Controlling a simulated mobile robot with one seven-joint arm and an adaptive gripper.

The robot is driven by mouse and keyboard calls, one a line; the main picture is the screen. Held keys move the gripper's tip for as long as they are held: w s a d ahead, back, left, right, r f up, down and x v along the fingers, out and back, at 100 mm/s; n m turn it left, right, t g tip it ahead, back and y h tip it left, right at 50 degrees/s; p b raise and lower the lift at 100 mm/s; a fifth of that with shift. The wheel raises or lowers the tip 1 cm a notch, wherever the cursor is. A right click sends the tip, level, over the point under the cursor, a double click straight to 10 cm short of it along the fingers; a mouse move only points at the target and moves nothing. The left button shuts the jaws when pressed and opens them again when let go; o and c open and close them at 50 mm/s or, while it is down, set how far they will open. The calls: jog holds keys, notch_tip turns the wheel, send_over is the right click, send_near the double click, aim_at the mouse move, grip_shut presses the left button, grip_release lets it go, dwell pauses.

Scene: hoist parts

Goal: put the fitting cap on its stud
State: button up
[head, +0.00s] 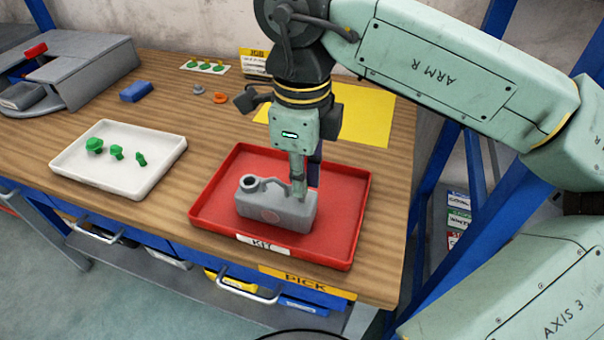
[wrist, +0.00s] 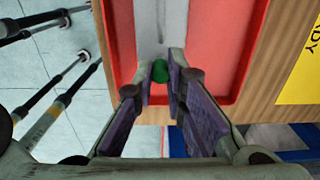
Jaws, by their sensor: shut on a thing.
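My gripper (head: 299,190) is over the red kit tray (head: 345,235), at the right end of a grey jug-shaped part (head: 270,208) that has a neck and a handle. In the wrist view the fingertips (wrist: 160,82) are shut on a small green cap (wrist: 160,70). The head view hides this cap behind the fingers. The grey part (wrist: 160,25) lies just past the cap; I cannot tell whether they touch.
A card with several green and yellow pieces (head: 205,66) lies at the back, near a job sign (head: 253,60). A blue block (head: 136,91), an orange ring (head: 220,98) and a grey disc (head: 198,89) lie on the bench. A yellow mat (head: 365,115) is behind the red tray.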

jog(key=shift+f+b, duration=0.45)
jog(key=shift+b, duration=0.1)
dwell(0.6)
jog(key=shift+f+b, duration=0.35)
jog(key=shift+b, duration=0.05)
jog(key=shift+f, duration=0.1)
jog(key=o, duration=0.7)
jog(key=shift+o, duration=0.2)
